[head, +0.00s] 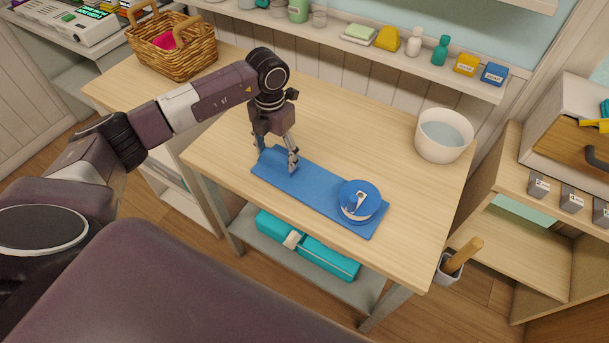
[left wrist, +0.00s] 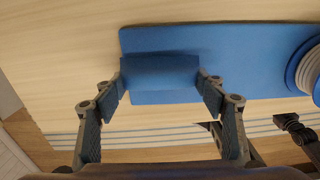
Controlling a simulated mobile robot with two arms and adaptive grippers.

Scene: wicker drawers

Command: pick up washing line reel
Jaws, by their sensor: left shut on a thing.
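The washing line reel (head: 358,203), round and blue with a pale slot on top, sits on the right end of a long blue mat (head: 310,193) on the wooden table. Its blue rim and pale ribbed side show at the right edge of the left wrist view (left wrist: 306,72). My left gripper (head: 277,158) is at the mat's other end, apart from the reel. Its fingers are shut on the two ends of a plain blue block (left wrist: 160,73), low over the mat. I cannot tell whether the block touches the mat.
A white bowl (head: 443,136) stands at the table's right corner. A wicker basket (head: 172,46) is at the back left. A wall shelf (head: 440,75) with bottles and small boxes runs behind. A teal case (head: 310,246) lies on the lower shelf. The table behind the mat is clear.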

